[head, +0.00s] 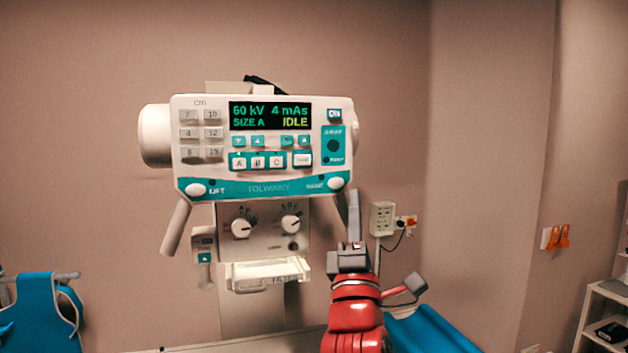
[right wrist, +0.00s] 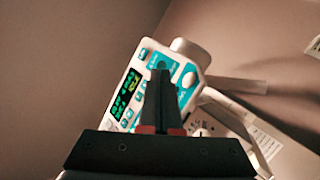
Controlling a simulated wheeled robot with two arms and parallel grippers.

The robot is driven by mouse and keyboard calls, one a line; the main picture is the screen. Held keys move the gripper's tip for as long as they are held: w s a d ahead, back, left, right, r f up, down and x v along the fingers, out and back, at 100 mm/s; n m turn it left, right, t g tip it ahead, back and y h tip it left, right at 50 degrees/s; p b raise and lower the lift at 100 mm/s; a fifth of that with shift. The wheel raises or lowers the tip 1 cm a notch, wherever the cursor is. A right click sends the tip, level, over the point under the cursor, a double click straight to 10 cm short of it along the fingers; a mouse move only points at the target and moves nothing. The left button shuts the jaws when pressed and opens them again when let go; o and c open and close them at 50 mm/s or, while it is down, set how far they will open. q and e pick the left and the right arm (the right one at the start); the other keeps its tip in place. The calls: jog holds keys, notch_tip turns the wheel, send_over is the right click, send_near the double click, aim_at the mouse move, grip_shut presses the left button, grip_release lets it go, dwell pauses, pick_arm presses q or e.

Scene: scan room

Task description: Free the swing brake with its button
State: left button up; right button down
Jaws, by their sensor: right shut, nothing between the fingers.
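The white control head (head: 262,178) has a teal strip with two white oval buttons. The left button (head: 195,189) is labelled LIFT. The right button (head: 336,183) has a label too small to read surely. My right gripper (head: 354,197) is shut and empty, pointing up just right of and below that right button. In the right wrist view the shut fingers (right wrist: 160,75) stand in front of the panel, with a white round button (right wrist: 189,79) just right of the tips. I cannot tell whether they touch the panel. My left gripper is not in view.
The display (head: 270,115) reads 60 kV, 4 mAs, SIZE A, IDLE. Grey handles (head: 176,228) hang below the head. Two knobs (head: 242,228) and a tray (head: 268,273) sit underneath. A wall box (head: 382,218) with a cable is behind my right gripper. A shelf (head: 604,310) stands far right.

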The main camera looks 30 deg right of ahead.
aim_at(336, 183)
jog(key=shift+s+d+r+g+h, duration=0.3)
jog(key=shift+s+g+h, duration=0.1)
jog(key=shift+g+h, duration=0.1)
jog(key=shift+w+d+b, duration=0.35)
jog(key=shift+w, duration=1.1)
jog(key=shift+w+d+b, duration=0.3)
jog(key=shift+w, duration=1.1)
jog(key=shift+w+d+b, duration=0.35)
jog(key=shift+w, duration=1.1)
jog(key=shift+w, duration=0.15)
jog(key=shift+w, duration=0.25)
